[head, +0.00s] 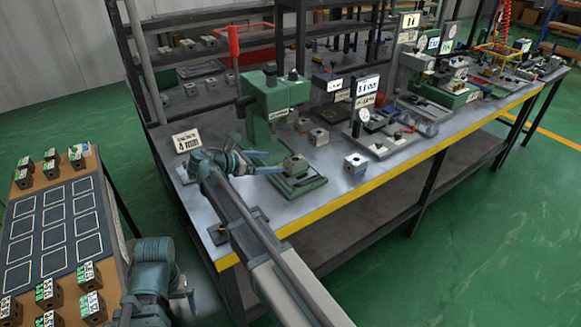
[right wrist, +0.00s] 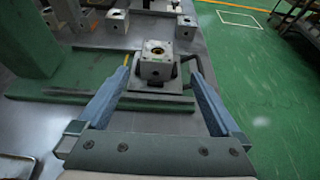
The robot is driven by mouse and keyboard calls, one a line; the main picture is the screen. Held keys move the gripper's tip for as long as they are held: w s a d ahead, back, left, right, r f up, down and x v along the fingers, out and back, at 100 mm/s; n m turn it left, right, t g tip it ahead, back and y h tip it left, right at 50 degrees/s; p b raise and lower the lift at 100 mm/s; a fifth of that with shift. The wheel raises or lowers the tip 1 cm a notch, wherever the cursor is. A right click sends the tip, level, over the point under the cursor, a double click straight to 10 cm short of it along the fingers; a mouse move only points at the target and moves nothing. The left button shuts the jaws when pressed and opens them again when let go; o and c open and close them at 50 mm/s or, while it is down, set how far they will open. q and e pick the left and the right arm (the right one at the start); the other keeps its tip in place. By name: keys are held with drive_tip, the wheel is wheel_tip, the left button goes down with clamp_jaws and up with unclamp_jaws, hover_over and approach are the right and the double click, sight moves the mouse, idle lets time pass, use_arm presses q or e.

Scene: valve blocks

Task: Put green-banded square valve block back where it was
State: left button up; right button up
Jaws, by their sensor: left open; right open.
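A square grey metal valve block (head: 295,163) with a round hole in its top sits on the green press's base. It also shows in the right wrist view (right wrist: 156,64), on a dark seat just beyond and between the fingertips. I cannot make out a green band on it. My right gripper (head: 262,164) is open beside the press base, and in the right wrist view its blue fingers (right wrist: 160,80) are spread wide around the block's line, without a grip. My left gripper (head: 188,292) is low at the left, beside the board, open and empty.
The green press (head: 270,105) rises behind the block. Another square block (head: 355,163) stands to the right, near the yellow bench edge. A board (head: 50,225) at left has outlined empty squares and several labelled blocks. A "4 mm" sign (head: 187,140) stands left of the press.

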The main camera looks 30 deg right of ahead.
sight(292, 162)
drive_tip(key=b+x, duration=0.2)
drive_tip(key=x, duration=0.4)
drive_tip(key=shift+f, duration=0.2)
drive_tip(key=shift+w+d, duration=0.1)
drive_tip(key=shift+d, duration=0.25)
drive_tip(key=b+x, duration=0.1)
drive_tip(key=x, duration=0.1)
drive_tip(key=b+x, duration=0.1)
drive_tip(key=x, duration=0.2)
drive_tip(key=shift+w+a+f+b, duration=0.15)
drive_tip(key=shift+w+f+b, duration=0.1)
drive_tip(key=shift+f+b, duration=0.1)
drive_tip(key=shift+d, duration=0.2)
clamp_jaws()
